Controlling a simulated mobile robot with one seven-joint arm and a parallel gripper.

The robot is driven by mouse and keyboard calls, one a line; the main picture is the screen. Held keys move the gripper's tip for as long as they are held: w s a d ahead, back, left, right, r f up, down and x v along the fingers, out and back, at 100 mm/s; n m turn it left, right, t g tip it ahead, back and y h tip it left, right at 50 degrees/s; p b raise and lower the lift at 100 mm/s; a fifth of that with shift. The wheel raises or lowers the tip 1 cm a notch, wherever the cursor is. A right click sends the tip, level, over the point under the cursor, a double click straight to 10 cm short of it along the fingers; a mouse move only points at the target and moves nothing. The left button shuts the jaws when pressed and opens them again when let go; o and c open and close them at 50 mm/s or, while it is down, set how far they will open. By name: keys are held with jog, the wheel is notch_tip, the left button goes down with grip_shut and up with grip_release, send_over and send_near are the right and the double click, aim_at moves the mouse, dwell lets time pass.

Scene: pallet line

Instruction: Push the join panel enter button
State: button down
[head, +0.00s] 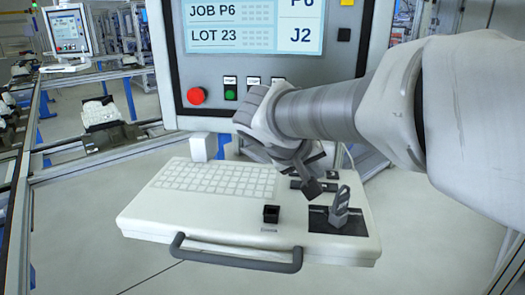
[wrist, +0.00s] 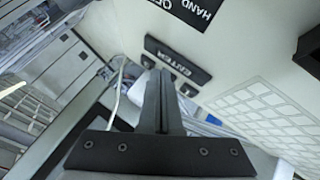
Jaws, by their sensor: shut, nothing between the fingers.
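The black label plate reading ENTER (wrist: 178,60) is on the pale panel in the wrist view, upside down. Small dark parts sit just beyond it, partly behind my fingers; I cannot tell which is the enter button. My gripper (wrist: 160,76) is shut and empty, its fingertips in front of the label's lower edge in this view. In the head view my gripper (head: 312,187) points down over the back right of the keyboard panel (head: 150,212), near a dark plate (head: 328,187). Whether the tips touch the panel cannot be told.
A grey key-like selector (head: 340,212) stands on a black plate at the panel's right, near my gripper. A black square block (head: 271,214) and white keypad (head: 215,179) lie left. Behind are the screen (head: 250,25) and red button (head: 196,96). A dark handle (head: 235,262) runs along the front.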

jog(key=shift+r+p, duration=1.6)
jog(key=shift+r, duration=0.95)
